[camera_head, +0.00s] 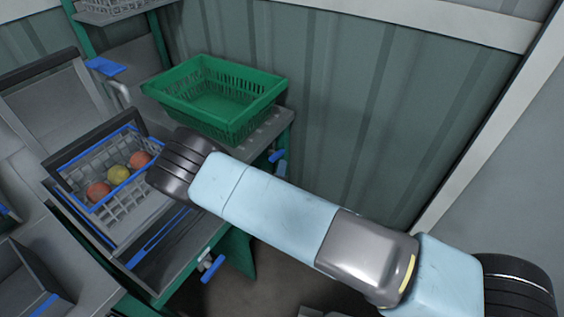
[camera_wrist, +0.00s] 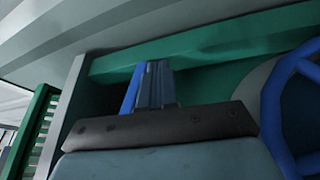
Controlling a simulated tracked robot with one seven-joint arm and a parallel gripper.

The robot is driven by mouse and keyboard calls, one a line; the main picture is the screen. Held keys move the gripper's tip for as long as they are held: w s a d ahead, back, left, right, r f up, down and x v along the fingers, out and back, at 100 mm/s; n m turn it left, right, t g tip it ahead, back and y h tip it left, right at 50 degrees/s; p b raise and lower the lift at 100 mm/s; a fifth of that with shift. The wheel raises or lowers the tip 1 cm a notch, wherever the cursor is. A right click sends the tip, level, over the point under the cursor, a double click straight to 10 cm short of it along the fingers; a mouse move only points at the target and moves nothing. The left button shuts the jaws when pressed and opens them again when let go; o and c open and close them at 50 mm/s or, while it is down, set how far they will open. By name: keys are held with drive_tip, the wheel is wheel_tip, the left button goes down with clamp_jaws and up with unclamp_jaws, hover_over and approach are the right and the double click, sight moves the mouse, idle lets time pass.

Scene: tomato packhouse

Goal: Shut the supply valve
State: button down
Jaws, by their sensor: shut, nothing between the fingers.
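Blue valve-like handles show in several places, and I cannot tell which one is the supply valve. One blue lever (camera_head: 105,66) sits on top of a bent grey pipe at the upper left. Another blue handle (camera_head: 211,267) is on the green frame at the lower middle, and a third blue part (camera_head: 276,156) is below the green crate. In the wrist view a curved blue wheel rim (camera_wrist: 276,112) is at the right edge, partly cut off. My gripper (camera_wrist: 153,72) is shut and empty, left of that rim and apart from it. The head view does not show its fingers.
A green crate (camera_head: 215,65) stands empty on a grey shelf. A grey basket (camera_head: 125,200) with blue edging holds red and yellow tomatoes (camera_head: 118,174). My arm crosses the middle and hides part of the shelf front. A green beam (camera_wrist: 215,45) passes above my fingers.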

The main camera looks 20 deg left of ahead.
drive_tip(key=s+d+f, duration=0.1)
drive_tip(key=s, duration=0.9)
drive_tip(key=shift+s+f, duration=0.3)
drive_tip(key=shift+f, duration=0.1)
